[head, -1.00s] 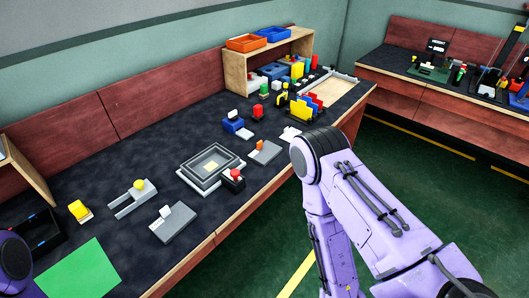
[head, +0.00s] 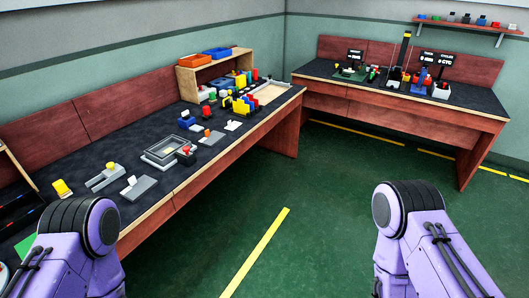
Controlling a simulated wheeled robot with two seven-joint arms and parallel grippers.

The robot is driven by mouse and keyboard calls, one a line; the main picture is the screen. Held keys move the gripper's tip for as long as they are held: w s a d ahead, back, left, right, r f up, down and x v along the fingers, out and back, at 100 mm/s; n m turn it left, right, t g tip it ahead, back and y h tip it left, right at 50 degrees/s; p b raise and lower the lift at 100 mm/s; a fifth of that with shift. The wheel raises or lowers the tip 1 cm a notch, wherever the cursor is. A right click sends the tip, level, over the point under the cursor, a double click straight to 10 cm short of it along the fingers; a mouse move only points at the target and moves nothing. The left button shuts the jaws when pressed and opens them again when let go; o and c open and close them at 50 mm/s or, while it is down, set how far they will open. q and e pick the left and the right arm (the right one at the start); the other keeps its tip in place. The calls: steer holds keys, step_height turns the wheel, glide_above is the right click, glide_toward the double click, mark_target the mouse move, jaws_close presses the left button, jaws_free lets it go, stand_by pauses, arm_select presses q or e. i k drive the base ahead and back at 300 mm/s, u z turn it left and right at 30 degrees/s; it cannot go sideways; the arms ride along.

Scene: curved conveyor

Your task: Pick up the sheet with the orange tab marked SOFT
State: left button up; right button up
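A flat grey sheet (head: 212,139) with a small orange tab (head: 206,132) lies on the dark top of the left bench, right of a grey tray (head: 168,148). Any lettering on the tab is too small to read. A similar grey sheet with a white tab (head: 138,188) lies nearer, left of the tray. Another small pale sheet with a white tab (head: 234,125) lies just beyond the orange-tabbed one. Both my purple arms show only as upper links at the lower left and lower right; neither gripper is in view.
A red-topped block (head: 186,153) stands between the tray and the orange-tabbed sheet. A wooden shelf (head: 187,86) with bins, and coloured parts, fill the bench's far end. A second bench (head: 400,97) stands at the back right. The green floor (head: 320,200) between is open.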

mark_target(212, 139)
steer(key=z, duration=1.05)
steer(key=i, duration=1.15)
steer(key=u, duration=0.05)
